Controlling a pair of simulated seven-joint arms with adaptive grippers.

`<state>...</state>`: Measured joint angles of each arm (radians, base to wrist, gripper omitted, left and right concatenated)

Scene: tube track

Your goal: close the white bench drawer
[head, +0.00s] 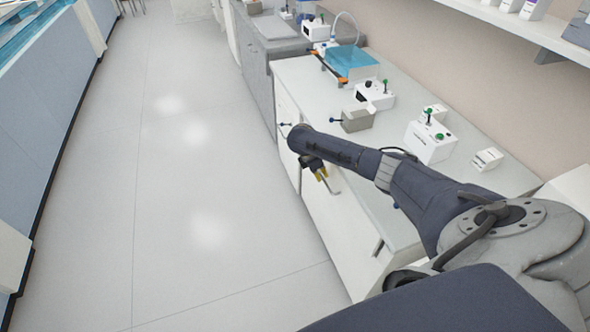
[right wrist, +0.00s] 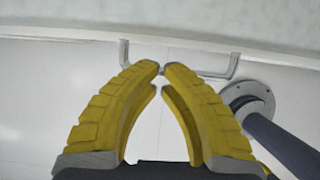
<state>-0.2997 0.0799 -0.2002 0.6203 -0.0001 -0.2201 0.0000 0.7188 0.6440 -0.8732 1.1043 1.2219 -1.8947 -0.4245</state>
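The white bench drawer front (head: 345,217) is on the aisle side of the white bench, below the worktop. My right arm covers part of it, and I cannot tell how far out the drawer stands. My right gripper (head: 322,174) hangs beside the front, pointing down. In the right wrist view its yellow fingers (right wrist: 161,68) nearly meet at the tips, with only a narrow gap and nothing seen held. A grey U-shaped handle (right wrist: 234,62) lies just beyond the fingertips; contact is unclear. My left gripper is not in view.
The worktop (head: 375,195) carries a grey box (head: 357,118), a white device with green knobs (head: 430,141), and a blue-topped unit (head: 352,62). Another handle (head: 377,248) is on the bench front nearer to me. The aisle floor (head: 200,200) to the left is clear.

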